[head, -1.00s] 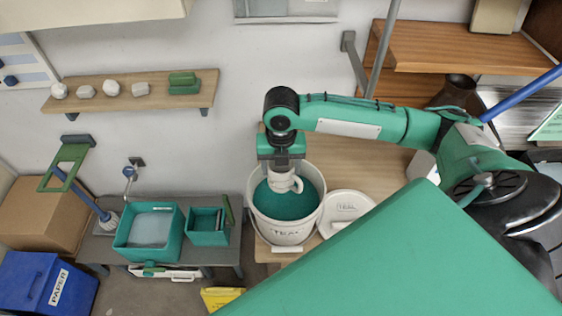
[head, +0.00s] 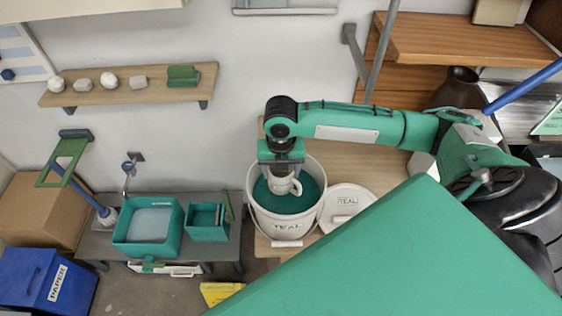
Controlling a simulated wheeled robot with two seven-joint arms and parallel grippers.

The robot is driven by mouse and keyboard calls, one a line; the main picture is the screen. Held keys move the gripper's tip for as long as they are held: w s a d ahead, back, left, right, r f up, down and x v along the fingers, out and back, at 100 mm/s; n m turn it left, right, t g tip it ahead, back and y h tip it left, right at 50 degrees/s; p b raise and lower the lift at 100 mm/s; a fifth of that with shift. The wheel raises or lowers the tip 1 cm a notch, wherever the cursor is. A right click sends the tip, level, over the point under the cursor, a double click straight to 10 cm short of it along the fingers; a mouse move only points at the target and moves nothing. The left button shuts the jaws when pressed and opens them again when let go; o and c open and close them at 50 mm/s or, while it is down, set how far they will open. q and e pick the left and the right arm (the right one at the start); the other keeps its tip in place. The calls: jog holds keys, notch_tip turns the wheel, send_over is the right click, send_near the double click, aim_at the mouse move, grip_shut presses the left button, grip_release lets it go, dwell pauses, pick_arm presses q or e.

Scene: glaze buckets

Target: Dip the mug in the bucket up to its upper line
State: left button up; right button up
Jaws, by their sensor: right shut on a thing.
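The white mug (head: 281,186) hangs from my right gripper (head: 281,166), which is shut on it from above. The mug is over the mouth of the white bucket (head: 283,226), marked TEAL and filled with teal glaze (head: 299,200). The mug's handle faces right. I cannot tell whether its lower end touches the glaze, and I cannot make out any line on it. My left gripper is not in view.
The bucket stands on a wooden surface, with its white lid (head: 349,201) to the right. A teal basin (head: 149,226) and a smaller teal box (head: 207,221) stand on a grey bench to the left. A wall shelf (head: 130,89) holds several small pieces.

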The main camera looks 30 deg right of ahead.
jog(key=shift+f+b, duration=1.25)
jog(key=shift+f, duration=2.4)
jog(key=shift+p, duration=0.4)
notch_tip(320, 180, up, 4)
jog(key=p, duration=0.3)
jog(key=shift+f+p, duration=0.25)
jog(key=shift+p, duration=0.05)
jog(key=shift+r, duration=0.3)
jog(key=shift+r+p, duration=0.3)
jog(key=shift+r, duration=1.9)
